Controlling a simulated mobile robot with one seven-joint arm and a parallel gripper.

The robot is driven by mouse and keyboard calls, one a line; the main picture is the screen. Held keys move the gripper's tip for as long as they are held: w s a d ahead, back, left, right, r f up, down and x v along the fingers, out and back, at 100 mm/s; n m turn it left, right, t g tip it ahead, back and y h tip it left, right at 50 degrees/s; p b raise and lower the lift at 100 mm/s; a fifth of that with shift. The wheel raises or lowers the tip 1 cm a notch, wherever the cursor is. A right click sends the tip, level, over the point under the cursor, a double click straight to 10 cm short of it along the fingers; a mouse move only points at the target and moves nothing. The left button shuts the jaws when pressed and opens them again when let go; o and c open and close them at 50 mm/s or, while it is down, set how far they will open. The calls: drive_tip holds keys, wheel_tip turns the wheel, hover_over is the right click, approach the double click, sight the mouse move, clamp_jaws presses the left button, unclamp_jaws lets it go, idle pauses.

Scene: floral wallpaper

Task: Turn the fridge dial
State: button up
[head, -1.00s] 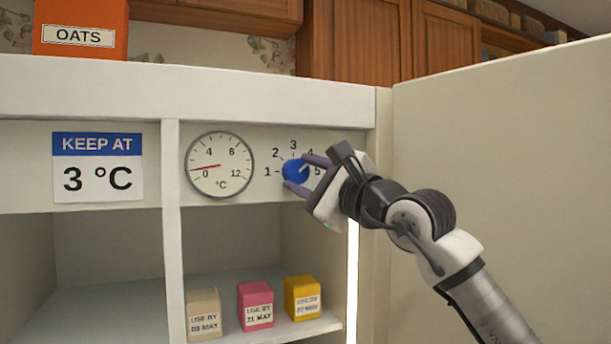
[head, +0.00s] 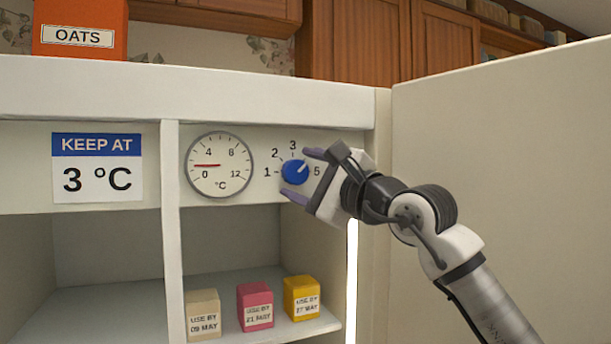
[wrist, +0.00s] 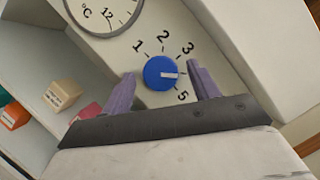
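The blue fridge dial (head: 294,172) sits on the white panel among the numbers 1 to 5. Its white mark points up and right, between 3 and 5, and it also shows in the wrist view (wrist: 158,73). My gripper (head: 305,175) is open around the dial, with a gap on each side in the wrist view (wrist: 162,88). The 4 is hidden by a finger. The round thermometer (head: 221,182) has its red needle pointing left, between 0 and 4. A sign (head: 97,168) reads "KEEP AT 3 °C".
Beige (head: 203,315), pink (head: 255,307) and yellow (head: 302,298) dated boxes stand on the shelf below. An orange oats box (head: 80,18) stands on top. A large pale panel (head: 510,170) rises at the right, behind my arm.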

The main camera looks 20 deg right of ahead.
drive_tip(key=shift+s+d+f+b, duration=0.2)
drive_tip(key=shift+s+b, duration=0.15)
drive_tip(key=shift+s, duration=0.05)
drive_tip(key=b+v, duration=0.5)
drive_tip(key=v, duration=0.7)
drive_tip(key=shift+s, duration=0.45)
drive_tip(key=shift+d, duration=0.1)
